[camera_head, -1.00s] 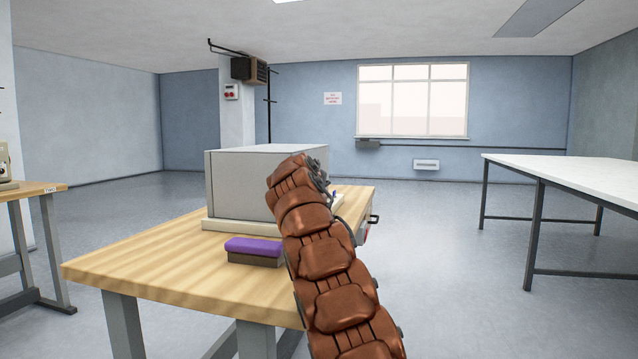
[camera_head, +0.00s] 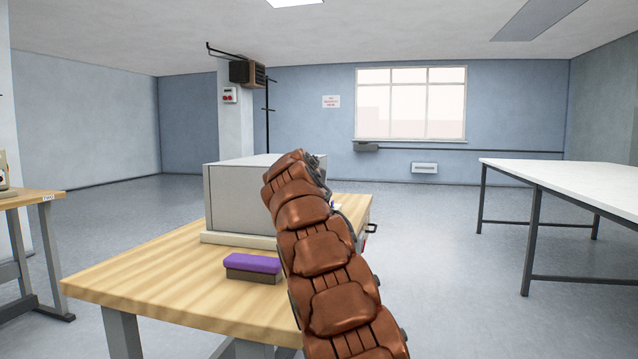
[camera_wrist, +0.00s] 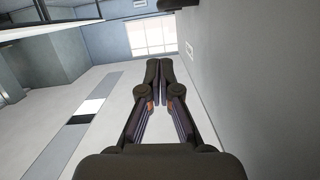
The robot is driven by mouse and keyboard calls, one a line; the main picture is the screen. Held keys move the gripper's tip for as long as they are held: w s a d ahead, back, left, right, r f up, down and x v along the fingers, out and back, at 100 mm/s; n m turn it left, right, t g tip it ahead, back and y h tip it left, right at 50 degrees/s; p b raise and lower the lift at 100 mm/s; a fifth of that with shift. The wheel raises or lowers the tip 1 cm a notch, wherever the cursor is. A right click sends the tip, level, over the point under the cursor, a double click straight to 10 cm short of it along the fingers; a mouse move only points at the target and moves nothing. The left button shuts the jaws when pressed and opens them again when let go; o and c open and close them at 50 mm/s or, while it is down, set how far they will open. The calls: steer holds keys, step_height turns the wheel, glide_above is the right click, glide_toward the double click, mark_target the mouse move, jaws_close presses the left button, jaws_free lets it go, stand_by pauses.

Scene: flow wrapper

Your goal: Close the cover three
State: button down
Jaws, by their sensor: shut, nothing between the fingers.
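A grey box-shaped machine (camera_head: 245,195) stands on a wooden table (camera_head: 160,285) in the head view. I cannot make out a cover marked three on it, and its right side is partly hidden behind my brown arm. In the wrist view my gripper (camera_wrist: 158,68) has its two dark fingers together with nothing between them. A plain light grey surface (camera_wrist: 250,80) fills the right side of the wrist view, beside the fingers; I cannot tell if they touch it.
A purple-topped block (camera_head: 253,264) lies on the table in front of the machine. A white-topped table (camera_head: 570,175) stands at the right, and another wooden table (camera_head: 25,200) at the left. Open floor (camera_head: 440,260) lies between the tables.

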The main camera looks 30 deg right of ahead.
steer(key=p+v, duration=0.1)
steer(key=v, duration=0.6)
steer(key=shift+s+a+r, duration=0.15)
steer(key=shift+s, duration=0.05)
steer(key=shift+p, duration=0.3)
steer(key=s+a+r+n+g+y+p, duration=0.1)
steer(key=s+a+n+g+y+p, duration=0.2)
steer(key=s+a+p, duration=0.6)
steer(key=s+a+r+n+g+y+p, duration=0.2)
steer(key=s+a+p, duration=0.8)
steer(key=s+p, duration=1)
steer(key=s+a+r+n+g+y+p, duration=0.1)
steer(key=s+a+n+g+y+p, duration=0.4)
steer(key=s+a+p, duration=0.4)
steer(key=s+g+y+p, duration=0.1)
steer(key=s+p, duration=0.4)
steer(key=s, duration=0.6)
steer(key=shift+s+a+r+g, duration=0.35)
steer(key=shift+r+g, duration=0.05)
steer(key=shift+g, duration=0.3)
